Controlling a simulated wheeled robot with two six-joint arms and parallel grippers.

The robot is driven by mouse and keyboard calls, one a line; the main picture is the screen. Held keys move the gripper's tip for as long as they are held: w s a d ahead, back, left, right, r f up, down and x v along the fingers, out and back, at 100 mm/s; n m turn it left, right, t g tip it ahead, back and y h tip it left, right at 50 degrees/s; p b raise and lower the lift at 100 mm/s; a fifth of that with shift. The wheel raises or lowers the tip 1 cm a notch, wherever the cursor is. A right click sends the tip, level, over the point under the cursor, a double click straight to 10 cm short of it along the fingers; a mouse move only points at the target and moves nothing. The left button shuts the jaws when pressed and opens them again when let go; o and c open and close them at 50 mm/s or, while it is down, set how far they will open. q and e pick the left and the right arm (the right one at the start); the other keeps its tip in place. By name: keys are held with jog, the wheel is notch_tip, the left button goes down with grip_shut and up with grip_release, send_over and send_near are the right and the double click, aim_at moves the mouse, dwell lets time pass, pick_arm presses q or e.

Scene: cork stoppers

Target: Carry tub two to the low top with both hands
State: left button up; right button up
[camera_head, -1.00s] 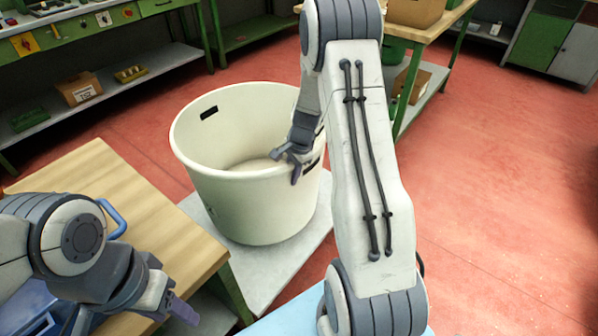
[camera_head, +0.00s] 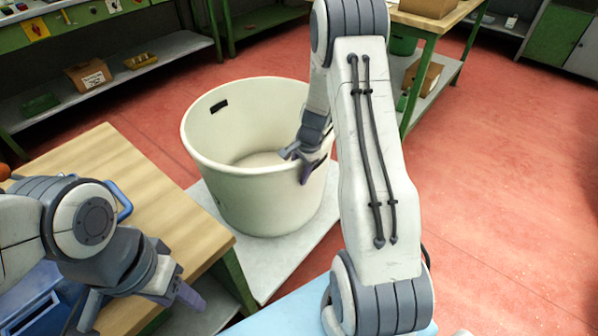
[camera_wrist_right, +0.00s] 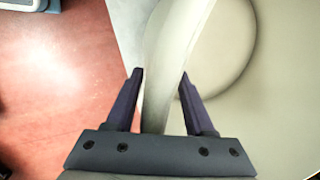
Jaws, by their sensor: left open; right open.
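A large cream tub (camera_head: 235,180) stands upright on a low pale top (camera_head: 290,262) in the middle of the head view. It looks empty inside. One dark handle slot shows on its far left wall. My right gripper (camera_head: 296,166) is at the tub's right rim, open, with one finger inside and one outside. In the right wrist view the rim (camera_wrist_right: 165,75) passes between the two open fingers (camera_wrist_right: 160,90). My left gripper (camera_head: 140,305) is open and empty over the wooden bench at the lower left, apart from the tub. No number is readable on the tub.
A wooden bench (camera_head: 160,215) stands left of the tub, with a blue crate (camera_head: 35,300) at the lower left. A green-legged table (camera_head: 425,30) is behind on the right. Shelving (camera_head: 150,75) lines the back left. Red floor (camera_head: 510,190) is clear on the right.

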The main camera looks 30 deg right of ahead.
jog(key=p+v, duration=0.3)
jog(key=v, duration=0.9)
jog(key=s+a+r+n, duration=0.1)
jog(key=a+r+n, duration=0.2)
jog(key=a, duration=0.4)
jog(key=s+a+r+n, duration=0.2)
jog(key=a+n, duration=0.1)
jog(key=a, duration=0.3)
jog(key=s+a+r+n+g, duration=0.1)
jog(key=s+a+r+n, duration=0.1)
jog(key=s+a+n, duration=0.4)
jog(key=s+a+r+n+g, duration=0.1)
jog(key=s+a+r+n, duration=0.2)
jog(key=s+a+n, duration=0.65)
jog(key=s+n, duration=0.2)
jog(key=s, duration=0.5)
jog(key=shift+s+r+n, duration=0.25)
jog(key=shift+r+n, duration=0.1)
notch_tip(320, 180, up, 16)
jog(key=p, duration=1.5)
jog(key=shift+f, duration=0.25)
